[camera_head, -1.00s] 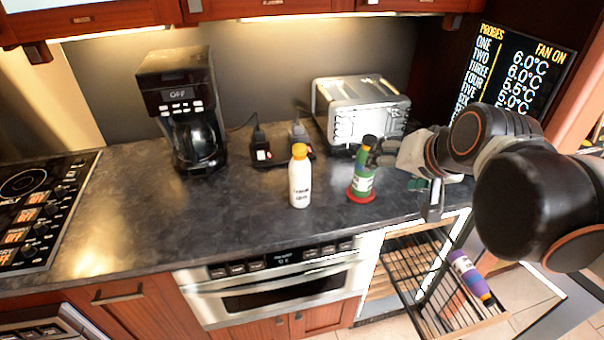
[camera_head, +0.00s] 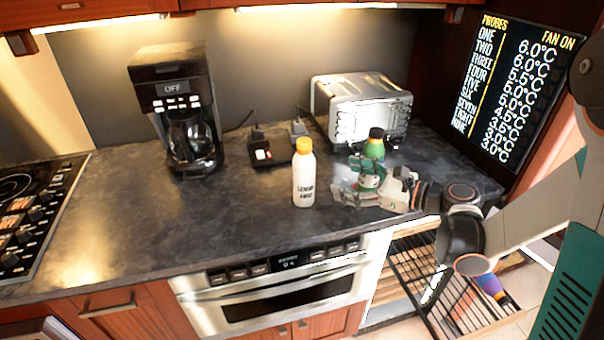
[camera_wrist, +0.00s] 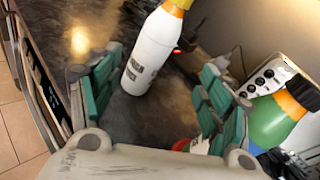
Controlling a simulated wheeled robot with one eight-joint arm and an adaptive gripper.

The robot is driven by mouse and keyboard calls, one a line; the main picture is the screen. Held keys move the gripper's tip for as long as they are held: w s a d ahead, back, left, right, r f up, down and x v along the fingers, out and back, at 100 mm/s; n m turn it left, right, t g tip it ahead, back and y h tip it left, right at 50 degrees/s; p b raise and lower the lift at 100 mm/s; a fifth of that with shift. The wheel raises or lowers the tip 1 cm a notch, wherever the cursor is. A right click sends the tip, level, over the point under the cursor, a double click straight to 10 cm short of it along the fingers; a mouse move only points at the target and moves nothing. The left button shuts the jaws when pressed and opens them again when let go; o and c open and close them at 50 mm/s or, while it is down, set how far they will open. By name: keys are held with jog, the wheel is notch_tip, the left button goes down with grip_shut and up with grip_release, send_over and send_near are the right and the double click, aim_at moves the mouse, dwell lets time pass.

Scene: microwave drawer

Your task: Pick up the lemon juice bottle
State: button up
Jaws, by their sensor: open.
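The lemon juice bottle (camera_head: 303,180) is white with dark lettering and an orange-yellow cap. It stands upright on the dark counter, left of my gripper. My gripper (camera_head: 347,181) is open and low over the counter, its fingers pointing left toward the bottle with a small gap. In the wrist view the bottle (camera_wrist: 151,52) shows ahead, between the two green-padded fingers of the gripper (camera_wrist: 160,66) but beyond their tips. Nothing is seen held.
A green bottle with a black cap (camera_head: 375,145) stands right behind my gripper, partly hidden. A toaster (camera_head: 362,104), a coffee maker (camera_head: 180,110) and a power outlet block (camera_head: 263,153) stand further back. An open rack drawer (camera_head: 425,275) holds a purple bottle (camera_head: 492,288). The counter left of the lemon juice is clear.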

aim_at(314, 170)
jog(key=w+a, duration=0.1)
jog(key=a, duration=0.1)
jog(key=w+a+f+m+y+b, duration=0.1)
jog(key=a, duration=0.1)
jog(key=w+a+m+b, duration=0.1)
jog(key=w+a, duration=0.1)
jog(key=shift+a+f+t+y, duration=0.25)
jog(key=shift+a+t+y, duration=0.05)
jog(key=shift+a+y, duration=0.1)
jog(key=shift+f+b+x, duration=0.2)
jog(key=shift+b+x, duration=0.25)
jog(key=shift+x, duration=0.45)
jog(key=shift+f+b+x, duration=0.15)
jog(key=shift+b+x, duration=0.35)
jog(key=shift+x, duration=0.35)
jog(key=shift+f+b+x, duration=0.2)
jog(key=shift+b+x, duration=0.25)
jog(key=shift+x, duration=0.45)
jog(key=c, duration=1.5)
jog(key=shift+r, duration=0.1)
notch_tip(314, 170, up, 20)
jog(key=p, duration=0.8)
